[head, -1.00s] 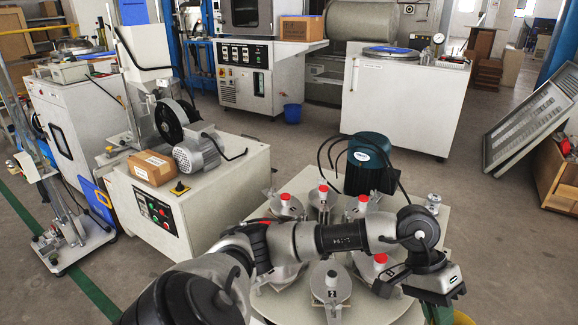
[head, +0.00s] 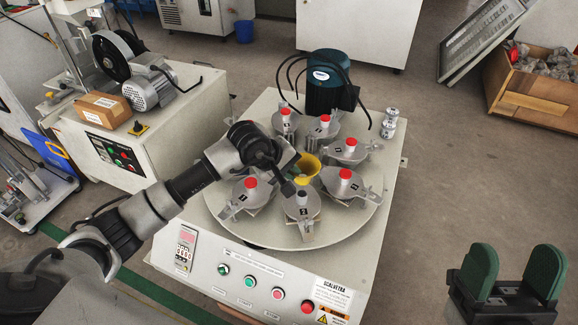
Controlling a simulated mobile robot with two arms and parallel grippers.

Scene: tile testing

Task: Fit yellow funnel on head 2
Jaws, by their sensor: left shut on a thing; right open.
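The yellow funnel (head: 304,168) is held by my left gripper (head: 294,168) over the middle of the round turntable, partly hidden by the gripper. Head 2 (head: 302,205) is the grey disc at the front of the turntable, with a dark number on it. Its centre post looks dark, not red like the others. The funnel is behind head 2 in the picture and appears apart from it. My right gripper (head: 513,275), with green pads, is open and empty at the lower right, clear of the machine.
Several other heads with red caps, such as the left one (head: 250,190) and right one (head: 345,180), ring the turntable (head: 270,233). A blue motor (head: 332,82) with black cables stands behind. Small cans (head: 390,122) stand at the machine's back right.

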